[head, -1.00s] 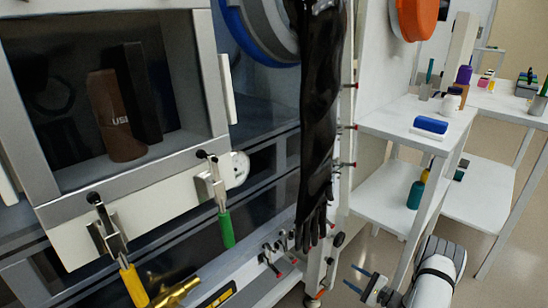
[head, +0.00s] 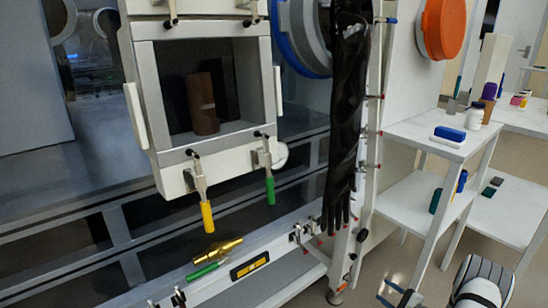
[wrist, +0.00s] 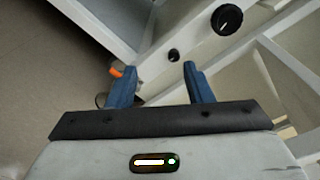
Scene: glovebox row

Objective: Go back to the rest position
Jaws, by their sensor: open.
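My gripper (head: 398,295) is at the bottom right of the head view, low over the floor in front of the white shelf unit. In the wrist view its two blue fingers (wrist: 157,85) stand apart with nothing between them. Beyond the fingers are white frame parts and a black knob (wrist: 227,18). No object is held.
A black glove (head: 345,120) hangs beside an orange port cover (head: 441,28). White shelves (head: 400,180) stand at the right, near my arm. Floor shows at the lower right.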

